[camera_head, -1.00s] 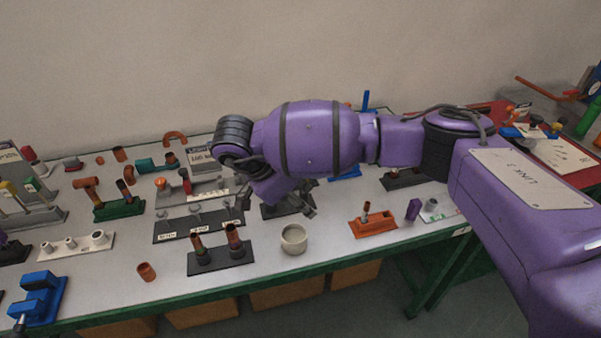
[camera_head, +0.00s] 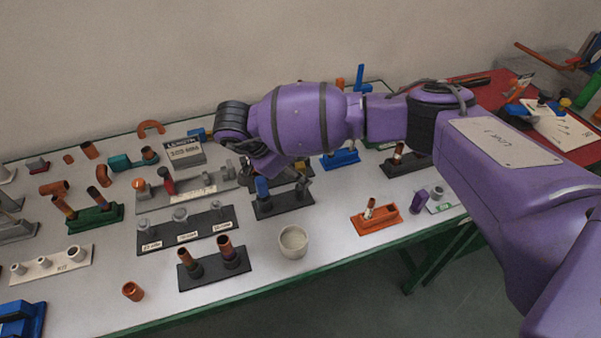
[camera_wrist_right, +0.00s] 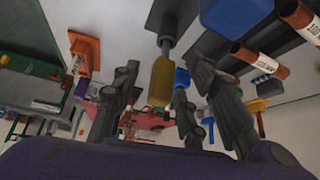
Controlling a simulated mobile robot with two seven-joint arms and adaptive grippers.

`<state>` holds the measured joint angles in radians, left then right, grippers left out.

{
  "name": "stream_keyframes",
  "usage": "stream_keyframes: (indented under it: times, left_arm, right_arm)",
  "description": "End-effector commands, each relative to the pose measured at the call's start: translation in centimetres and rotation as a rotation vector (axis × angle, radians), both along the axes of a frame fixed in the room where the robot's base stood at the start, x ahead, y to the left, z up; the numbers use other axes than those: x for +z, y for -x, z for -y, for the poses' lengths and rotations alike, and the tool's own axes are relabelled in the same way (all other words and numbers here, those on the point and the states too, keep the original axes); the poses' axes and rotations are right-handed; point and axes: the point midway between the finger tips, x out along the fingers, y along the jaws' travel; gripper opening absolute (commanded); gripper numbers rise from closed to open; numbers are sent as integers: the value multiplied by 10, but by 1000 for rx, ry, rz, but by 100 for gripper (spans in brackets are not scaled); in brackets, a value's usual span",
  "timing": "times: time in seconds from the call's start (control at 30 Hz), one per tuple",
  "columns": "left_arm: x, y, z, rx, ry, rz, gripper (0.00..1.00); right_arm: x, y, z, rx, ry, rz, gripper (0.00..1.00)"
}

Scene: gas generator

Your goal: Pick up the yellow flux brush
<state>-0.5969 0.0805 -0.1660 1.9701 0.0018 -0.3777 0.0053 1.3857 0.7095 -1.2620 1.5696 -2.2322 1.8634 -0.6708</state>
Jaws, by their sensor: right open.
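A yellow handle (camera_wrist_right: 162,80), which looks like the flux brush, shows in the right wrist view on a grey shaft that joins a dark base (camera_wrist_right: 172,14). In the head view the right gripper (camera_head: 287,178) is low over a dark stand (camera_head: 284,205). My left gripper is not in view.
A pale round cup (camera_head: 292,242) stands in front of the dark stand. A black stand with two copper tubes (camera_head: 213,275) is at its left. An orange stand (camera_head: 377,220) is to the right. A blue piece (camera_wrist_right: 181,77) is close to the yellow handle in the wrist view.

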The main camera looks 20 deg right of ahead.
Motion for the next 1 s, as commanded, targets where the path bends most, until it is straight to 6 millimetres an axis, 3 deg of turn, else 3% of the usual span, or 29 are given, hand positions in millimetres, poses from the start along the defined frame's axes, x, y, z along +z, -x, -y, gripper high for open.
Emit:
stream_keyframes:
  times: [0.13, 0.4, 0.7, 1.0]
  left_arm:
    - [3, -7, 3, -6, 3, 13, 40]
    - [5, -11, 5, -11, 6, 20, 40]
    - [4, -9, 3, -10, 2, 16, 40]
    - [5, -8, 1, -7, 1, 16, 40]
  right_arm:
    - [-13, -2, 9, -2, 0, 1, 40]
    - [-15, -3, 10, 0, -1, 2, 39]
    - [-15, -3, 10, 0, 0, 1, 0]
    - [-14, -3, 10, 0, -1, 2, 0]
